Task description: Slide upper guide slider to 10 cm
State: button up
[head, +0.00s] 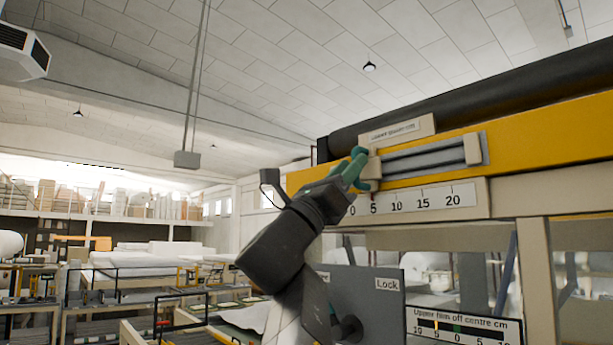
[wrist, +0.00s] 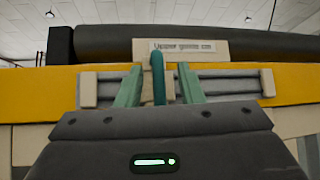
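The upper guide slider (head: 374,169) is a small cream block on grey rails (head: 425,158) set in a yellow beam. In the head view it stands about above the 5 of the printed scale (head: 425,200); the exact reading is unclear. In the wrist view the slider (wrist: 147,92) shows behind a teal upright handle (wrist: 158,75). My gripper (head: 358,168) is at the rail's left part. In the wrist view its two green fingers (wrist: 160,88) stand on either side of the handle, with gaps visible on both sides. The fingers hide part of the rails.
A cream end block (head: 472,148) closes the rails at the right, another (wrist: 88,90) at the left. The rails between slider and right block are clear. A dark roll (head: 480,95) lies above the beam. A grey Lock panel (head: 375,290) and a lower scale (head: 455,325) are below.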

aim_at(378, 156)
jog(key=shift+p+x, duration=0.35)
jog(key=shift+x, duration=1.05)
jog(key=shift+w, duration=0.1)
jog(key=shift+c, duration=0.4)
grip_shut()
jog(key=s+d+b, duration=0.1)
jog(key=s, duration=0.1)
jog(key=s+d+b, duration=0.1)
jog(key=s+d, duration=0.1)
jog(key=shift+o, duration=0.4)
grip_release()
jog(key=shift+f, duration=0.1)
jog(key=b+v, duration=0.5)
jog(key=v, duration=0.8)
jog(key=shift+a+f, duration=0.15)
jog(key=shift+f, duration=0.1)
